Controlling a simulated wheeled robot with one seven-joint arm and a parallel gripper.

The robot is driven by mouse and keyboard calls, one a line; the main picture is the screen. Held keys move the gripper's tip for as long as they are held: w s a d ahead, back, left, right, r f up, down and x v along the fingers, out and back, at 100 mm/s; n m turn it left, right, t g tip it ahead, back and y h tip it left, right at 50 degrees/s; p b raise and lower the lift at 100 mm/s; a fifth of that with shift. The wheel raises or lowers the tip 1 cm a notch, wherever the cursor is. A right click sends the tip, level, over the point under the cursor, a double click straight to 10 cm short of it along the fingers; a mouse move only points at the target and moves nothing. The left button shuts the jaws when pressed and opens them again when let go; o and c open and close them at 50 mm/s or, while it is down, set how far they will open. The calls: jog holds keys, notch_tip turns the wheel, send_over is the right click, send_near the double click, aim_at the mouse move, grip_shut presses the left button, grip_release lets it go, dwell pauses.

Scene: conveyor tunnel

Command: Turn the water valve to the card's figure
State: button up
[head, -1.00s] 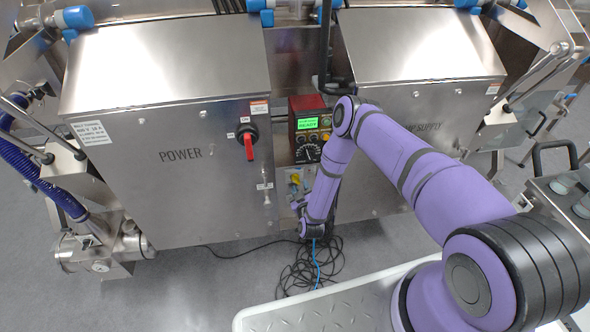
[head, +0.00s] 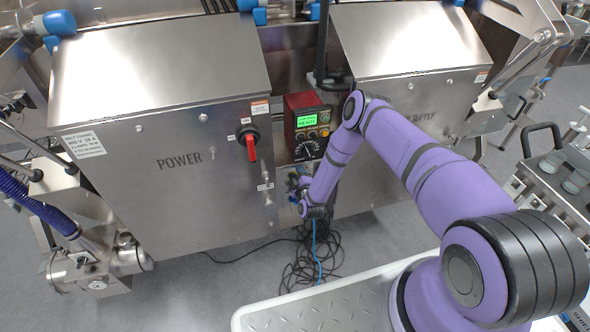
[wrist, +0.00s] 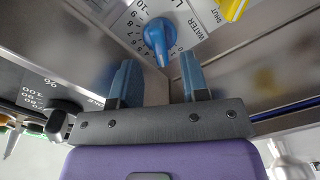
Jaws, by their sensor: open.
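The water valve is a blue knob (wrist: 159,38) on a pale plate with a printed number scale and the word WATER, at the top middle of the wrist view. My gripper (wrist: 158,62) is open, with its two blue fingers pointing at the knob, one to each side of it in the picture. I cannot tell whether they reach around it; no contact shows. In the head view my gripper (head: 297,184) is small beside the lower panel, and the knob cannot be made out there. I cannot make out a card with a figure.
A yellow handle (wrist: 234,8) sits close to the knob. A black dial knob (wrist: 66,118) is at the left of the wrist view. The red control box (head: 307,128) stands above my gripper, beside a red power switch (head: 250,146). Cables (head: 313,258) lie on the floor below.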

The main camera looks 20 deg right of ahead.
jog(key=shift+w, duration=1.4)
grip_shut()
jog(key=shift+m, duration=2)
